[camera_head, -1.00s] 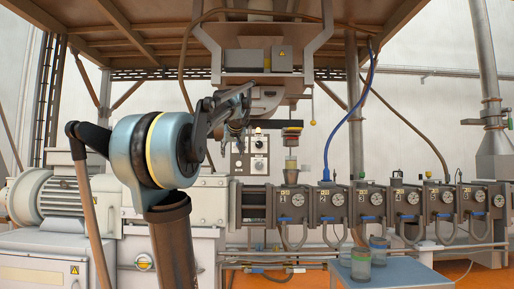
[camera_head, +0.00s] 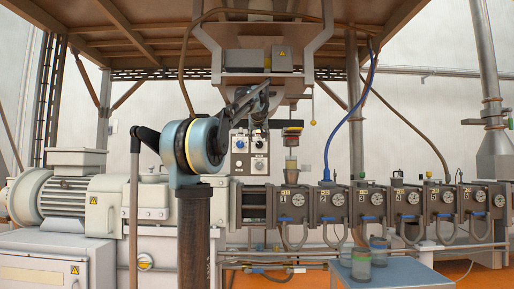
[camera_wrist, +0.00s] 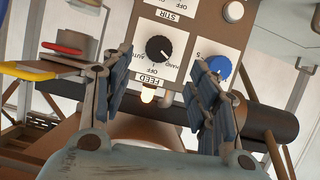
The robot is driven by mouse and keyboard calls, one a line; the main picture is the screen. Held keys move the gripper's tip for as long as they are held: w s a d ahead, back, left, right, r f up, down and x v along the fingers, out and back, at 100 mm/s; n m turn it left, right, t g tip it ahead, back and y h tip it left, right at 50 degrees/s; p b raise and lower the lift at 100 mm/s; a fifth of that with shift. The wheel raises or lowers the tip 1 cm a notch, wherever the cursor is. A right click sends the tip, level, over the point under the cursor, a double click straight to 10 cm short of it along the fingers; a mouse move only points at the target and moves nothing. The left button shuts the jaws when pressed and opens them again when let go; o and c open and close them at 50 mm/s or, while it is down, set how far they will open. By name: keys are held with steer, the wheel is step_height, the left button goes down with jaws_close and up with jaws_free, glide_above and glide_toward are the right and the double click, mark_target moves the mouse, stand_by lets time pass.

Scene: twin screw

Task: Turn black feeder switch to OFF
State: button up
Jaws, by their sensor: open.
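The black feeder switch (camera_wrist: 159,49) is a round knob on a white plate labelled FEED, upside down in the wrist view. Its pale pointer mark appears to aim at the lower right there, off the word OFF just below the knob. My gripper (camera_wrist: 160,62) is open and empty. Its two fingers stand on either side of the knob in the picture, apart from it; the exact gap in depth cannot be told.
A blue knob (camera_wrist: 218,67) sits beside the right finger in the wrist view. A white button (camera_wrist: 233,11), a STIR label (camera_wrist: 177,10) and a glowing lamp (camera_wrist: 147,96) are near. The hopper (camera_head: 262,60) hangs above the panel.

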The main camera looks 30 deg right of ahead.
mark_target(259, 144)
steer(key=x, duration=0.9)
steer(key=c, duration=1.1)
